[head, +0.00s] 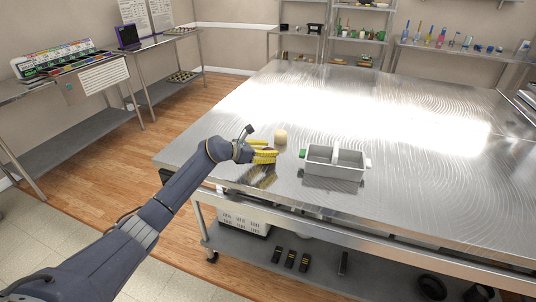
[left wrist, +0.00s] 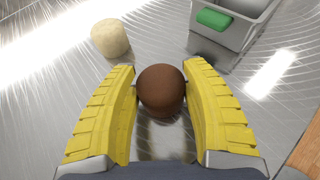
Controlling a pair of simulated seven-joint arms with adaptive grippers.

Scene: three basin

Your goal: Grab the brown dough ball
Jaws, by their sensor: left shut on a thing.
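The brown dough ball (left wrist: 161,90) sits between the two yellow fingers of my left gripper (left wrist: 163,95) in the left wrist view. The fingers touch it on both sides, and the gripper is shut on it. In the head view my left gripper (head: 265,154) is low over the metal table, near its front left part. The brown ball is hard to make out there behind the fingers. My right gripper is not in view.
A pale dough ball (head: 280,137) stands on the table (head: 400,200) just beyond the gripper; it also shows in the left wrist view (left wrist: 110,38). A grey basin (head: 335,168) with a green handle (left wrist: 214,18) stands to the right. The table beyond is clear.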

